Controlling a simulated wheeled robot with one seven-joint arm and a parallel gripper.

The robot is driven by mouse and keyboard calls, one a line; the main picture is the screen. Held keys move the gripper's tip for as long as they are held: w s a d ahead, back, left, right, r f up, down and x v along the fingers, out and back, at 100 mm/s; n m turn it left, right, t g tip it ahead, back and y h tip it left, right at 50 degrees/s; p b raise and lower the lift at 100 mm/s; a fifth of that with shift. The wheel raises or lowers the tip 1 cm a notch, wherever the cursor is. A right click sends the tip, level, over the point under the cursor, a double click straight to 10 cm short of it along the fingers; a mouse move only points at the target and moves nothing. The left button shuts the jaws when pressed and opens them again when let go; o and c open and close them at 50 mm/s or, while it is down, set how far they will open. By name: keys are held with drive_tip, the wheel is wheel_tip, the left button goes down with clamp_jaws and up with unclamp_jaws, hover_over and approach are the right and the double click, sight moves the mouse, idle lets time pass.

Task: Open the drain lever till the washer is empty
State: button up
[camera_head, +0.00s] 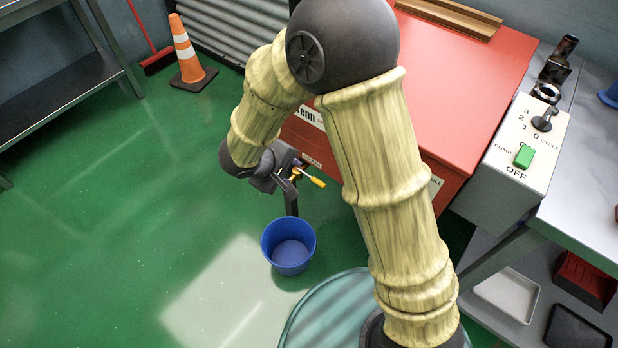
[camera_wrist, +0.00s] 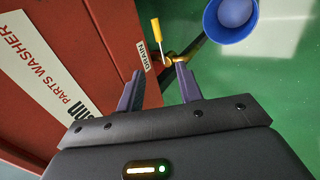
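The drain lever has a yellow handle (camera_head: 316,182) and sits low on the front of the red parts washer (camera_head: 455,85). In the wrist view the yellow handle (camera_wrist: 156,32) stands beside the DRAIN label (camera_wrist: 147,55), with brass fittings at its base. My gripper (camera_head: 291,172) is near the lever in the head view. In the wrist view my gripper (camera_wrist: 159,70) is open, its fingers apart with nothing seen between them. The lever lies beyond the fingertips; the right fingertip appears close to the brass fitting. A blue bucket (camera_head: 289,254) stands on the floor below the drain.
A grey control box (camera_head: 520,150) with a switch and green button is at the right, by a metal bench (camera_head: 590,200). An orange cone (camera_head: 188,60) and a red broom (camera_head: 150,45) stand at the back left. The green floor at left is clear.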

sight(311, 178)
drive_tip(key=b+x, duration=0.2)
drive_tip(key=x, duration=1.1)
drive_tip(key=shift+w+d+f+b, duration=0.1)
drive_tip(key=shift+f+b, duration=0.05)
drive_tip(key=shift+b, duration=0.15)
clamp_jaws()
